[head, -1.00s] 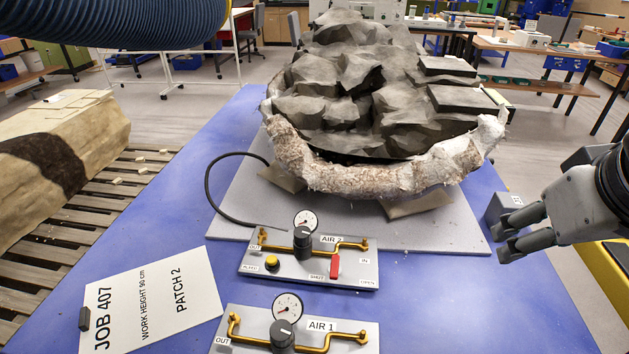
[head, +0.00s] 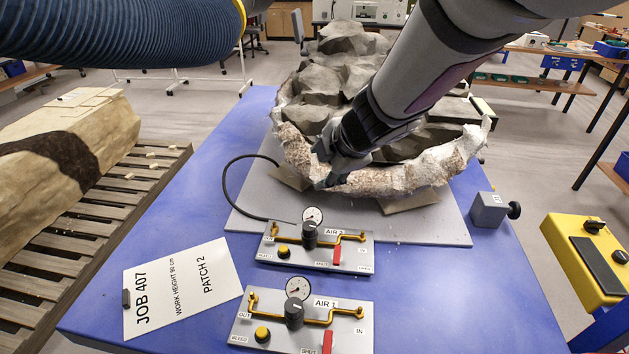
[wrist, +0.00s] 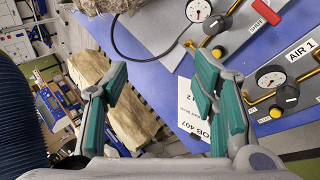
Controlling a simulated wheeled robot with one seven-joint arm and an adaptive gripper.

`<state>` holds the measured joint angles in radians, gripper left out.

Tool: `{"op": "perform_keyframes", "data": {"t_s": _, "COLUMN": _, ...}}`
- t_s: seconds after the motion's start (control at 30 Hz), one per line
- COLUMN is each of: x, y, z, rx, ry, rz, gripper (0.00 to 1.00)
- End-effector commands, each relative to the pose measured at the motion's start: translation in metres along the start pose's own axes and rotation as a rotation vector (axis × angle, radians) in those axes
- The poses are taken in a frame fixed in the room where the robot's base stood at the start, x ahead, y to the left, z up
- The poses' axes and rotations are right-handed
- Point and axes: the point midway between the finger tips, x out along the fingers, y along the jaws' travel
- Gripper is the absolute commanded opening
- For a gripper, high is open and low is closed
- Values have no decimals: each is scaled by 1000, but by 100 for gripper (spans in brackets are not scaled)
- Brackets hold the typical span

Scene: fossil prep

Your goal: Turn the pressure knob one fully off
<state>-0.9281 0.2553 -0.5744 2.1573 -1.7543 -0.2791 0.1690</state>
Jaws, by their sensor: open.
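The AIR 1 panel (head: 243,329) lies at the front of the blue table. It has a black pressure knob (head: 294,314) below a round gauge (head: 299,288), a yellow bleed button (head: 262,334) and a red lever (head: 327,343). The black knob also shows at the right of the wrist view (wrist: 287,97). The AIR 2 panel (head: 345,261) sits behind it with a similar black knob (head: 310,236). My gripper (head: 328,178) is in front of the fossil jacket's rim, behind both panels. Its green-padded fingers (wrist: 160,80) are apart and empty in the wrist view.
The fossil in its plaster jacket (head: 407,178) fills the back of the table. A black hose (head: 224,185) curves left of it. A job card (head: 185,285) lies left of the panels. A grey box with a knob (head: 490,210) sits at the right edge. A blue ribbed duct (head: 120,35) hangs upper left.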

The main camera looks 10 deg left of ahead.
Motion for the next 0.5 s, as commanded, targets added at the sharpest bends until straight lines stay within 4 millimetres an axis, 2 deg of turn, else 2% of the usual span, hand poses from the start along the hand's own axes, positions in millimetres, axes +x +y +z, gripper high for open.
{"op": "perform_keyframes", "data": {"t_s": 0.03, "x": 6, "y": -14, "z": -25, "rx": -98, "ry": 39, "rz": -60, "gripper": 53}}
{"op": "perform_keyframes", "data": {"t_s": 0.2, "x": 19, "y": -73, "z": -85, "rx": -417, "ry": 161, "rz": -285, "gripper": 53}}
{"op": "perform_keyframes", "data": {"t_s": 0.3, "x": 18, "y": -109, "z": -106, "rx": -582, "ry": 210, "rz": -428, "gripper": 53}}
{"op": "perform_keyframes", "data": {"t_s": 0.4, "x": 12, "y": -137, "z": -116, "rx": -706, "ry": 237, "rz": -550, "gripper": 53}}
{"op": "perform_keyframes", "data": {"t_s": 0.5, "x": 6, "y": -155, "z": -119, "rx": -788, "ry": 248, "rz": -636, "gripper": 53}}
